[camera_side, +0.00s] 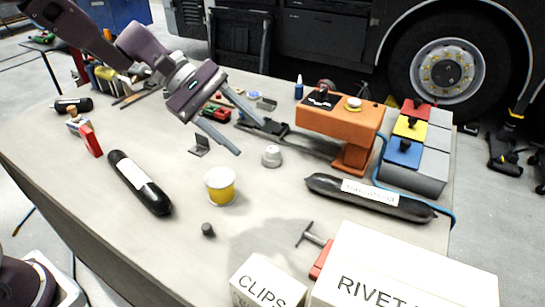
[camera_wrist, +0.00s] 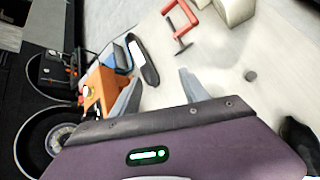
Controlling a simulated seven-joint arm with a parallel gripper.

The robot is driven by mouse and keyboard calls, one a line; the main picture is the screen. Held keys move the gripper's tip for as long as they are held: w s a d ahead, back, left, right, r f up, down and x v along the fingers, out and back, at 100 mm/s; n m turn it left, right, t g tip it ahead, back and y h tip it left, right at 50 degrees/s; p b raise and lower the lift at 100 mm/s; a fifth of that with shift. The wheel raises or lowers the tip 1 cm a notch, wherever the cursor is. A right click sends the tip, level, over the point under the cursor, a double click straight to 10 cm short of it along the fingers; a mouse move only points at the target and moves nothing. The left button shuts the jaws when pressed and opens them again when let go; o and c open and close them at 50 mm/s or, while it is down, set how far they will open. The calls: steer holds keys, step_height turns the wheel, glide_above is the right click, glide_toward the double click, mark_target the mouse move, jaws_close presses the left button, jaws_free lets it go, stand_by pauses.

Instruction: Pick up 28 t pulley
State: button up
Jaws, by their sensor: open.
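I cannot tell for sure which part is the 28 t pulley. A small dark grey cylinder (camera_side: 208,229) stands on the table front of centre; it also shows right of my fingers in the wrist view (camera_wrist: 251,75). A small silver-white round part (camera_side: 271,156) sits near the table's middle. A pale yellow disc (camera_side: 353,103) lies on top of the orange machine. My gripper (camera_side: 251,138) is open and empty above the table, fingers apart, behind the dark cylinder and over the area near the silver part.
A yellow-white tub (camera_side: 220,187) stands near the dark cylinder. Black tubes lie left (camera_side: 139,182) and right (camera_side: 370,197). The orange machine (camera_side: 340,118) and coloured bins (camera_side: 408,150) stand right. White boxes (camera_side: 400,275) and a red clamp (camera_side: 321,260) are at the front.

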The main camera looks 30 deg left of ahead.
steer(key=w+a+f+n+t+h, duration=0.1)
steer(key=w+f+n, duration=0.3)
steer(key=w+f, duration=0.15)
steer(key=n+t+h, duration=0.1)
steer(key=n+t, duration=0.2)
steer(key=n, duration=0.3)
glide_toward(278, 152)
steer(key=x, duration=0.4)
steer(key=shift+w+a+f, duration=0.1)
steer(key=shift+w+f, duration=0.15)
steer(key=x, duration=0.7)
steer(key=shift+w, duration=0.1)
jaws_close()
